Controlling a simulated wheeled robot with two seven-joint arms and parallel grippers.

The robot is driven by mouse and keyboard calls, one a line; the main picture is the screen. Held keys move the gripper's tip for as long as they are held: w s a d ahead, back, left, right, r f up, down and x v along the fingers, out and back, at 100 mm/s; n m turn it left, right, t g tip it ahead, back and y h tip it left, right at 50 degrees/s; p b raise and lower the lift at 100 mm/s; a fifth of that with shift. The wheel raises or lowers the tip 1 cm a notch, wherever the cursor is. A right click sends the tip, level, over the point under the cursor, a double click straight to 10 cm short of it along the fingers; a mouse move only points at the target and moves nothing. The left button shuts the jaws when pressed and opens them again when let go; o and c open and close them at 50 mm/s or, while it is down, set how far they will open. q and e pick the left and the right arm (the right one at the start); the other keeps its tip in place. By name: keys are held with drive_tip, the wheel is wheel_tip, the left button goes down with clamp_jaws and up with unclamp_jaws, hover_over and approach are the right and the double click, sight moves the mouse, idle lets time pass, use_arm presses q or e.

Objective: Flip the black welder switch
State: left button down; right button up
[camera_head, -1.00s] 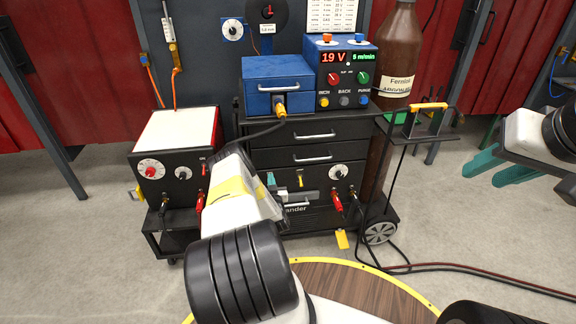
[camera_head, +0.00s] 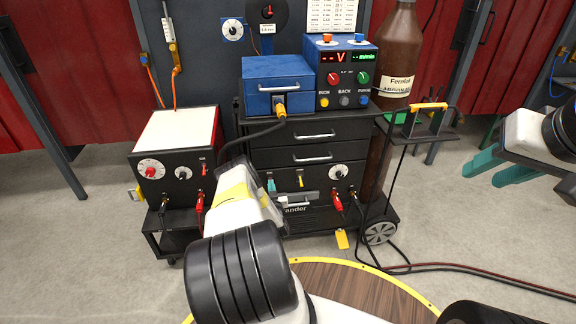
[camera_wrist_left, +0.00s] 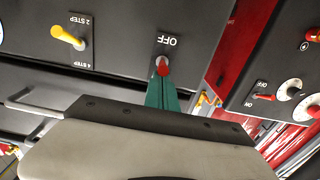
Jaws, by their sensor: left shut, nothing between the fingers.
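The black welder (camera_head: 322,201) stands in the middle of the head view, built into the black cabinet. In the left wrist view its red-tipped switch (camera_wrist_left: 162,68) sits on a plate marked OFF, seen upside down. My left gripper (camera_wrist_left: 162,92) is shut and empty, its teal fingertips right at the red tip; whether they touch I cannot tell. In the head view my left gripper (camera_head: 271,183) is at the welder's front, and the switch is hidden there. My right gripper (camera_head: 498,169) is open and empty at the far right, away from the welder.
The yellow 2 STEP/4 STEP switch (camera_wrist_left: 68,38) is beside the red one. A white-topped welder (camera_head: 178,140) with its own red switch stands to the left. The blue control box (camera_head: 345,75) shows dashes on its displays. A gas bottle (camera_head: 400,60) stands at the right.

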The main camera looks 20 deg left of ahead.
use_arm(q)
drive_tip(key=v, duration=0.7)
idle(0.6)
